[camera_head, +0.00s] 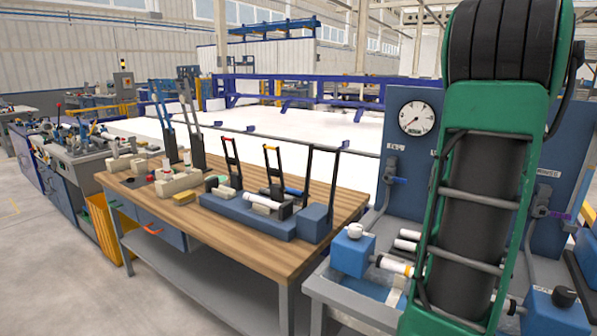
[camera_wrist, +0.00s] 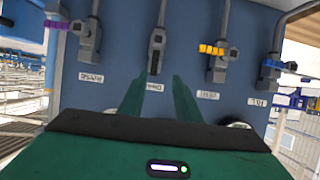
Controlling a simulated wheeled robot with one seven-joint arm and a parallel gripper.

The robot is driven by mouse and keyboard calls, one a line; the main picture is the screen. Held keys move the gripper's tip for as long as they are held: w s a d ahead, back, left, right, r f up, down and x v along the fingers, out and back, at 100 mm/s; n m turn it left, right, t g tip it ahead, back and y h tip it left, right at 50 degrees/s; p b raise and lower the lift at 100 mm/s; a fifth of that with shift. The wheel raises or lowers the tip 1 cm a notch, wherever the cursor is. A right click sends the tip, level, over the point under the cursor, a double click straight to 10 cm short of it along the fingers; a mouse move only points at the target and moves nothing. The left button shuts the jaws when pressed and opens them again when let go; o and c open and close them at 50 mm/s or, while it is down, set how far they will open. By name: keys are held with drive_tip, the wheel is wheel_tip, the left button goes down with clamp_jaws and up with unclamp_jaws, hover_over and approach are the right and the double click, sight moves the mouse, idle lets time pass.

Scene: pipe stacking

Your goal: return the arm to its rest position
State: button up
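My gripper (camera_wrist: 158,80) shows in the wrist view as two green fingers pointing at a blue panel (camera_wrist: 120,68). The fingers are apart, and only the panel, a label and part of a valve show between them. Nothing is held. I cannot tell from the wrist view how far the fingertips are from the panel. In the head view my green and black arm stands upright at the right and covers part of the panel (camera_head: 401,158). I cannot make out the gripper's fingers there.
The panel carries a gauge (camera_head: 417,118) and several valves. White pipes (camera_head: 407,240) lie on the bench before it. A wooden workbench (camera_head: 262,244) with clamps and a blue fixture (camera_head: 240,212) stands left. Grey floor (camera_head: 60,290) is clear at far left.

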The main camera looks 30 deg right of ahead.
drive_tip(key=shift+a, duration=0.1)
drive_tip(key=w+a+f+n+y, duration=0.1)
drive_tip(key=w+a+f+y, duration=0.15)
drive_tip(key=a, duration=0.65)
drive_tip(key=w+a+f+n+y, duration=0.1)
drive_tip(key=a+f+y, duration=0.2)
drive_tip(key=a, duration=0.7)
drive_tip(key=w+a+f+n+y, duration=0.1)
drive_tip(key=w+a+f+y, duration=0.15)
drive_tip(key=a, duration=0.65)
drive_tip(key=s+a+f+n+g+y, duration=0.1)
drive_tip(key=s+a+f+g+y, duration=0.1)
drive_tip(key=s+a, duration=0.4)
drive_tip(key=s+a+f+n+g+y, duration=0.2)
drive_tip(key=s+a, duration=0.5)
drive_tip(key=a, duration=0.9)
drive_tip(key=shift+n+g, duration=0.3)
drive_tip(key=shift+g, duration=0.5)
drive_tip(key=shift+w+d+f, duration=0.1)
drive_tip(key=shift+w+f, duration=0.15)
drive_tip(key=shift+w, duration=0.3)
